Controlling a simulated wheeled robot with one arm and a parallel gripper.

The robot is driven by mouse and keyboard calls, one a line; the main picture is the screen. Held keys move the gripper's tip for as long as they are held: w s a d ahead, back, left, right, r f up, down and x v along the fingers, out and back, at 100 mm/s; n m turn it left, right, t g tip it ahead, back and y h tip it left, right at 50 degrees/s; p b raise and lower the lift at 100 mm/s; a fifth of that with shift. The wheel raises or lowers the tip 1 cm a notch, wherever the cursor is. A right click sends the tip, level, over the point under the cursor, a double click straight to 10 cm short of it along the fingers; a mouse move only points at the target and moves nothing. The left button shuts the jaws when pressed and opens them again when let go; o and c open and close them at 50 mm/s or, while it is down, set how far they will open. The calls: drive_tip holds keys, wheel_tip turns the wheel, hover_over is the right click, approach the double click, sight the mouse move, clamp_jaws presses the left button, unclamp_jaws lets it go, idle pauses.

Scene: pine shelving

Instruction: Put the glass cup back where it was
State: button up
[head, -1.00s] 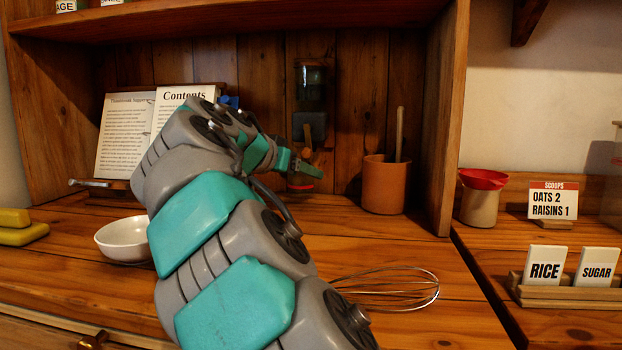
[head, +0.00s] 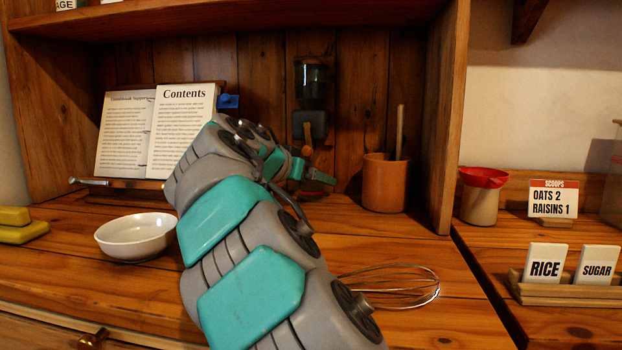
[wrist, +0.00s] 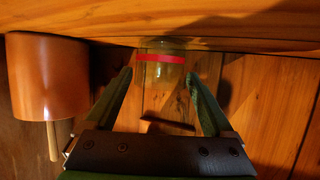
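The glass cup (wrist: 163,90) is clear with a red band and shows in the wrist view between the two green fingers of my gripper (wrist: 160,72). That view is upside down; the cup's banded end is by the counter, just beyond the fingertips. The fingers look spread, one on each side of the cup, with a slight gap at the left. Whether they touch it is hard to tell.
A terracotta crock (head: 385,184) with a wooden handle stands right of my gripper, near the shelf's side panel. A whisk (head: 400,287) lies in front. A white bowl (head: 136,238) and an open book (head: 155,132) are on the left. A dark fixture (head: 311,95) hangs behind.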

sight(294, 209)
drive_tip(key=shift+o, duration=0.4)
drive_tip(key=shift+p, duration=0.35)
drive_tip(key=v, duration=0.2)
drive_tip(key=b+v, duration=0.1)
drive_tip(key=v, duration=0.4)
drive_tip(key=shift+s+d+r, duration=0.1)
drive_tip(key=shift+s, duration=0.35)
idle(0.6)
